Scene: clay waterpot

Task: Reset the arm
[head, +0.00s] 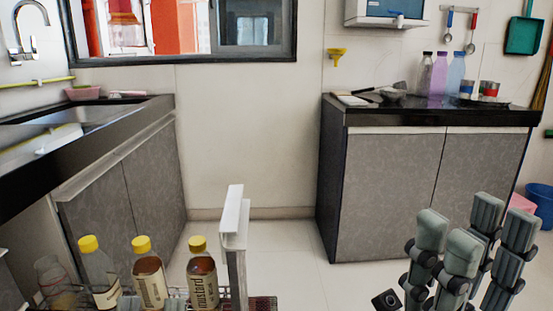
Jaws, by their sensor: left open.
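My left gripper (446,226) shows at the lower right of the head view. Its light grey fingers point up and stand apart, open, with nothing seen between them. My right gripper (502,210) is close beside it on the right, with darker fingers also pointing up. Those fingers partly overlap in the picture, so I cannot tell if it is open or shut. Both stand in front of the right-hand grey cabinet. The arms behind the grippers are mostly cut off by the lower picture edge.
Yellow-capped bottles (203,278) stand in a pulled-out wire rack with a white upright front (233,245) at the lower left. A sink counter (85,140) is left. The right cabinet (420,185) carries bottles and cans. Floor (270,255) between is clear.

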